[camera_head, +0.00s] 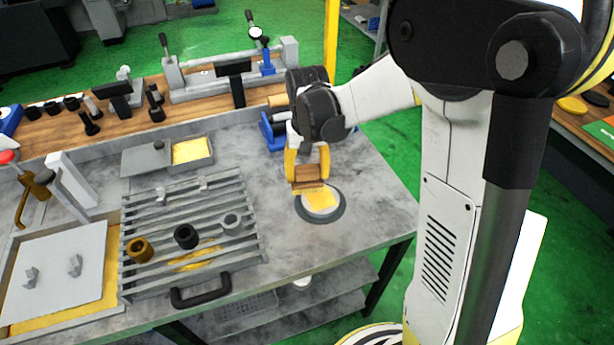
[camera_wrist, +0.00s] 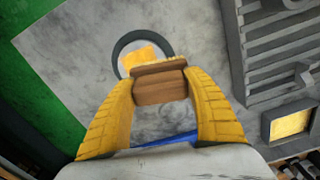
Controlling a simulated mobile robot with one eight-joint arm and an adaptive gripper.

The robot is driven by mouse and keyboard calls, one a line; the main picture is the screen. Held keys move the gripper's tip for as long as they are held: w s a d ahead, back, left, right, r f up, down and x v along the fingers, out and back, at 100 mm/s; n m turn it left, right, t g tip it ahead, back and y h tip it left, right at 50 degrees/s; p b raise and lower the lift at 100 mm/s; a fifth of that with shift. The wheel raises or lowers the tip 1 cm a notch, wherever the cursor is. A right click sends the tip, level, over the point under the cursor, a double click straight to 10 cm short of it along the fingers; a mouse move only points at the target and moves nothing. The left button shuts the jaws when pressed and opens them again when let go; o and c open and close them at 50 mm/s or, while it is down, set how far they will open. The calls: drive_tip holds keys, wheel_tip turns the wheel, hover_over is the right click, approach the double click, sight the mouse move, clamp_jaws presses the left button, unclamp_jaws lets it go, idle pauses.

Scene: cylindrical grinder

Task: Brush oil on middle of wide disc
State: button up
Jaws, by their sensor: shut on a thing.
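My gripper (camera_head: 308,172) has yellow fingers and is shut on a brown wooden brush (camera_head: 308,173). The brush also shows between the fingers in the wrist view (camera_wrist: 160,86), with pale bristles at its far edge. The wide disc (camera_head: 319,203) lies flat on the grey table, with a dark ring around a pale face. A yellow oil patch shows on the disc's face in the wrist view (camera_wrist: 140,57). The brush is over the far part of the disc. I cannot tell whether the bristles touch it, and the brush hides part of the disc.
A slatted grey rack (camera_head: 190,230) with several small cylindrical parts stands left of the disc. Behind it is an open tin of yellow oil (camera_head: 192,152). A blue fixture (camera_head: 272,132) stands behind my gripper. The table is clear right of the disc.

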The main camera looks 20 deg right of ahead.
drive_tip(key=shift+r+p, duration=0.7)
drive_tip(key=shift+r, duration=0.6)
